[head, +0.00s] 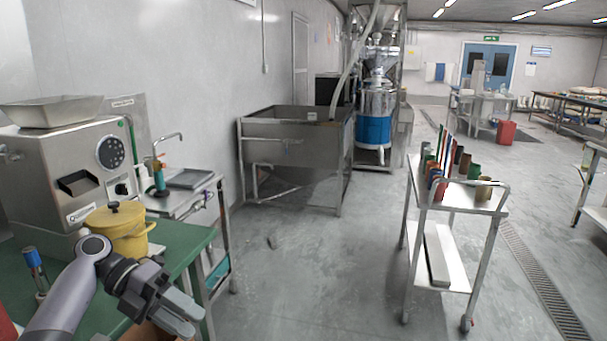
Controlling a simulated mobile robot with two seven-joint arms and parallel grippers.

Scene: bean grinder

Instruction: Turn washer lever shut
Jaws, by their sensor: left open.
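My left arm comes in at the lower left, and its gripper (184,314) is open and empty, in front of the green table's edge. The steel tank (285,155) beside the left wall may be the washer. The gripper is far from the tank, on the near side of the open floor. My right gripper is out of view.
A green table (190,238) at the left holds a steel machine (70,180) and a yellow pot (117,226). A sink bench (190,180) stands behind it. A steel cart (470,203) with several coloured tubes stands at the right. The middle floor is mostly clear.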

